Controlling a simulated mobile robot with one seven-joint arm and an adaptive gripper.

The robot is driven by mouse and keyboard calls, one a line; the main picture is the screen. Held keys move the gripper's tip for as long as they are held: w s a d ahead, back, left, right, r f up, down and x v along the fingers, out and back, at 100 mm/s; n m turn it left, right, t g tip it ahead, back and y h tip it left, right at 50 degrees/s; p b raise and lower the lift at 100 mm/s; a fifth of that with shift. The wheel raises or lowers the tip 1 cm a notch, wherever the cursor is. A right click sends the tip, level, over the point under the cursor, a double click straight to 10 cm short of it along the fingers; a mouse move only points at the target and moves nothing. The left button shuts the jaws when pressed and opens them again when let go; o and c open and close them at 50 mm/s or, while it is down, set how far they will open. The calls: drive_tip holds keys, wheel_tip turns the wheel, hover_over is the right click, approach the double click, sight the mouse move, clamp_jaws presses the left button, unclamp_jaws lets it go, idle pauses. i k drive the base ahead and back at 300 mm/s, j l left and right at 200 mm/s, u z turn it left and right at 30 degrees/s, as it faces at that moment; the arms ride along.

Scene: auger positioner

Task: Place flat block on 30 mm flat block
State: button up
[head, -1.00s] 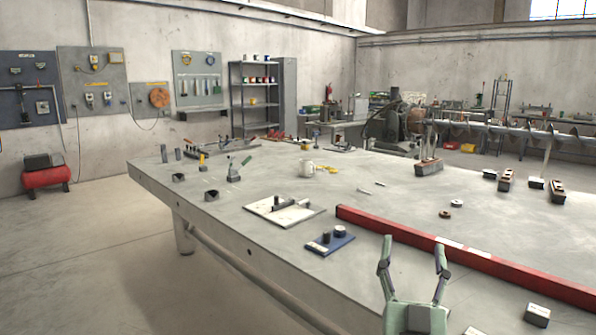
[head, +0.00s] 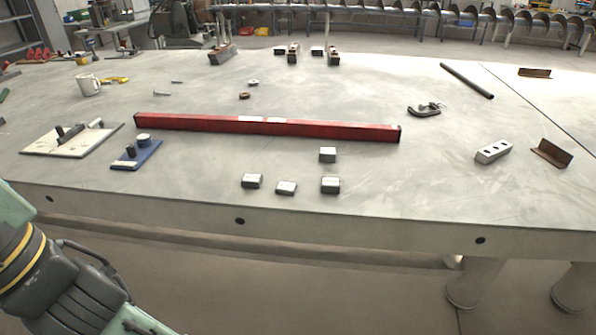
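Several small grey metal blocks with light tops lie near the front edge of the table, in the head view. Three form a loose front row: a left block (head: 252,181), a middle block (head: 286,188) that looks a little lower, and a right block (head: 330,185). A fourth block (head: 327,154) lies just behind the right one. All are apart, none stacked. I cannot tell which one is the 30 mm flat block. My gripper is out of the picture; only links of my arm show at the lower left, off the table's front side.
A long red beam (head: 265,126) lies behind the blocks. A blue plate (head: 137,156) and a white board (head: 70,140) lie to the left. A drilled metal block (head: 493,151), a clamp (head: 425,110) and an angle piece (head: 552,153) lie to the right. Table around the blocks is clear.

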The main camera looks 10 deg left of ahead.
sight(328, 151)
drive_tip(key=l+u, duration=0.15)
drive_tip(key=u, duration=0.35)
drive_tip(key=i+l+u, duration=0.1)
drive_tip(key=u, duration=0.4)
drive_tip(key=l+u, duration=0.3)
drive_tip(key=l, duration=0.3)
drive_tip(key=k+l+u, duration=0.15)
drive_tip(key=l+u, duration=0.15)
drive_tip(key=l, duration=0.7)
drive_tip(key=k+l+u, duration=0.1)
drive_tip(key=l, duration=0.35)
drive_tip(key=k+l, duration=0.15)
drive_tip(key=l, duration=0.65)
drive_tip(key=k+l+u, duration=0.1)
drive_tip(key=l, duration=0.3)
drive_tip(key=i, duration=0.45)
